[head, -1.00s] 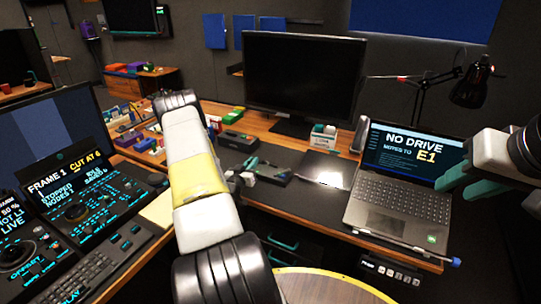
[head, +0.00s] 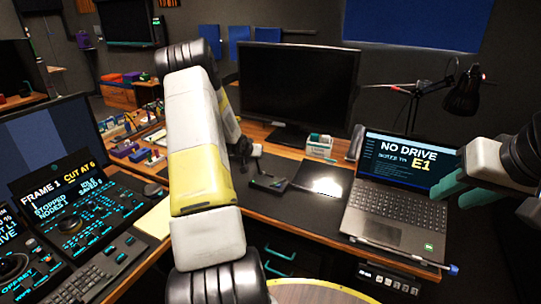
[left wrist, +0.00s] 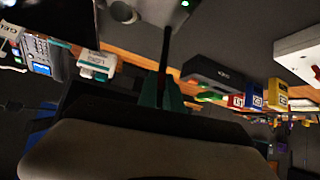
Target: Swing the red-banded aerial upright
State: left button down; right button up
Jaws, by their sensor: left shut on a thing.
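A thin dark rod, which looks like the aerial (left wrist: 166,48), stands between the teal fingertips of my left gripper (left wrist: 162,96) in the left wrist view. The gripper is shut on it. In the head view my left arm hides most of this gripper, which is above the desk mat near a small dark device (head: 268,184) with a green light. My right gripper (head: 463,190) is open and empty in front of the laptop at the right, its teal fingers apart.
An open laptop (head: 395,215) stands at the right of the desk, below a lamp (head: 462,92). A large dark monitor (head: 298,84) stands behind the mat. A small labelled box (head: 319,146) is beside it. Control consoles (head: 75,215) fill the left.

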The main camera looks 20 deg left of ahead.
pick_arm(q)
jog(key=shift+w+d+r+g, duration=0.1)
jog(key=shift+w+r+g, duration=0.1)
jog(key=shift+w+g, duration=0.85)
jog(key=c, duration=1.5)
grip_release()
jog(key=shift+v, duration=3.85)
